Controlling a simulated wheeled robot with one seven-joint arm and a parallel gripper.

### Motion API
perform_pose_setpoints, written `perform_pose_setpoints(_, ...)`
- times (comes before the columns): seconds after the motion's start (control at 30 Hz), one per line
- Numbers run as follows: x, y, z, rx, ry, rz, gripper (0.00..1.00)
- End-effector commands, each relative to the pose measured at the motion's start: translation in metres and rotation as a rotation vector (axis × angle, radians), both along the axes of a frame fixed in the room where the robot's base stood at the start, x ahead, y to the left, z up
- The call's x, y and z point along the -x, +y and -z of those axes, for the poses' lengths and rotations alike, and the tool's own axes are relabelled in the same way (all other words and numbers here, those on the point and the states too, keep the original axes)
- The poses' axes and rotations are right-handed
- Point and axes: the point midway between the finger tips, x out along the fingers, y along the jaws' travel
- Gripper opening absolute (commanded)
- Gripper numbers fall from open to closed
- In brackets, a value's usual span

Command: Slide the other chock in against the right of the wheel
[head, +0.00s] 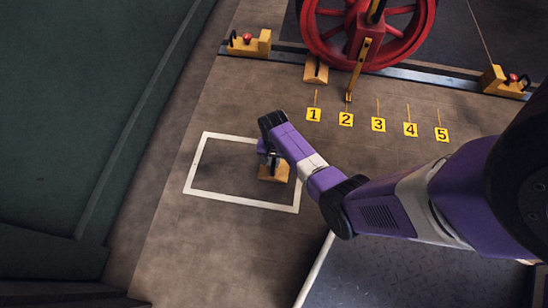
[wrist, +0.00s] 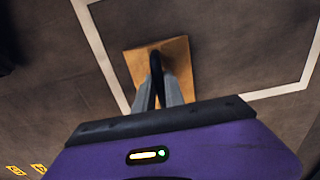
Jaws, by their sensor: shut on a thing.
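The red wheel (head: 366,30) stands on the rail (head: 400,72) at the top of the head view. One yellow chock (head: 316,70) sits at the left of the wheel. The other chock (head: 274,172) is inside the white floor outline, partly hidden by my arm. In the wrist view this chock (wrist: 183,56) is a tan block with a dark handle (wrist: 154,75). My gripper (head: 268,160) is shut on the chock's handle, with a grey finger on each side of it. I cannot tell whether the chock touches the floor.
The white outline (head: 245,202) marks the floor. Yellow number plates 1 to 5 (head: 378,124) lie in front of the rail. Yellow stops with red knobs stand on the rail at left (head: 250,43) and right (head: 504,82). A brass pointer (head: 357,70) hangs by the wheel. Floor between outline and plates is clear.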

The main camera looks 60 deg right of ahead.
Motion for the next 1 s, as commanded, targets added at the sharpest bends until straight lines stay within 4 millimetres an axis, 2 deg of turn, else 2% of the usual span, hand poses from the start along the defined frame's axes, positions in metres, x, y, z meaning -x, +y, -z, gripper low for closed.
perform_pose_setpoints(0.67,-0.001,0.0,-0.03,0.002,-0.002,0.0,0.0)
perform_pose_setpoints(1.0,-0.001,0.0,-0.031,0.002,-0.002,0.0,0.0)
